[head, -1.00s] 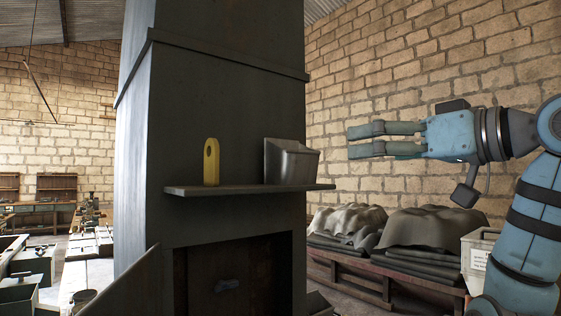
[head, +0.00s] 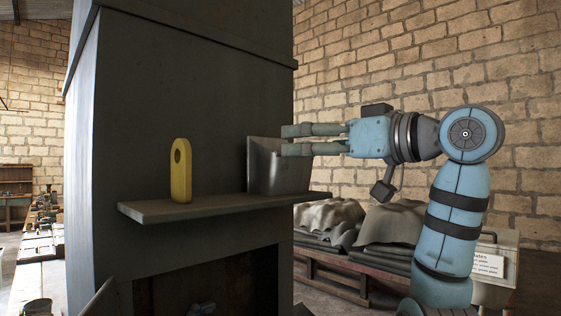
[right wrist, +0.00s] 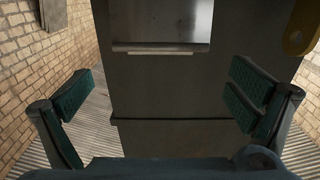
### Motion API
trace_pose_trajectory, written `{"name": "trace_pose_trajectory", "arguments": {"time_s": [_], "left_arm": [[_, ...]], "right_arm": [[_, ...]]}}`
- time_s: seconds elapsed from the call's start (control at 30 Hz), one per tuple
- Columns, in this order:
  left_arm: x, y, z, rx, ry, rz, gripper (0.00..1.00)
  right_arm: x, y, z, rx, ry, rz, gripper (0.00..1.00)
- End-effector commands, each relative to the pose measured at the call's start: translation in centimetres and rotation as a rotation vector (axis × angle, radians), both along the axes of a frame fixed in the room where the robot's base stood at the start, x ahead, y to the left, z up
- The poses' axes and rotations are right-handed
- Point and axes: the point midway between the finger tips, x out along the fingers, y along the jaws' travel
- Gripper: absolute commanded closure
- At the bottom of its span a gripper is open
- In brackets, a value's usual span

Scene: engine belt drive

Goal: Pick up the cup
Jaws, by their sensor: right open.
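No plain drinking cup shows. A grey open-topped metal container (head: 283,170) stands on the shelf at its right end, with a raised back plate against the dark column. In the right wrist view, which looks upside down, a pale metal surface that seems to be this container (right wrist: 160,20) shows at the top middle. My right gripper (head: 288,141) is open with its fingers pointing left. In the head view its fingertips overlap the container's top right; whether they touch it, I cannot tell. Its spread fingers show empty in the right wrist view (right wrist: 163,95). My left gripper is out of view.
The shelf (head: 160,210) juts from the dark column (head: 190,80). A yellow upright piece with a hole (head: 181,175) stands left of the container. Draped grey sheets (head: 390,225) lie on a low rack (head: 330,270) at right. A brick wall (head: 420,60) is behind.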

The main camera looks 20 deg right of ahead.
Motion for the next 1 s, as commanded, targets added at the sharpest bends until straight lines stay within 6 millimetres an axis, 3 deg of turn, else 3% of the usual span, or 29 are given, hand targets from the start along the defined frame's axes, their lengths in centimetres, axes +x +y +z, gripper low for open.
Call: {"name": "trace_pose_trajectory", "arguments": {"time_s": [0.23,0.5,0.8,1.0], "left_arm": [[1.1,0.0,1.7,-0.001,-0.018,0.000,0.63],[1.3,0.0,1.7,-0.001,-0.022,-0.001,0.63],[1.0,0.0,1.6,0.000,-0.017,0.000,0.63],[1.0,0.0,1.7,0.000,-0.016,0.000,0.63]], "right_arm": [[3.8,1.8,-0.9,0.001,0.003,-0.002,0.00],[4.4,1.9,-1.2,0.000,0.001,-0.004,0.02],[4.4,1.9,-1.2,0.001,0.001,-0.004,0.49],[4.4,1.9,-1.2,0.000,0.002,-0.004,0.49]]}}
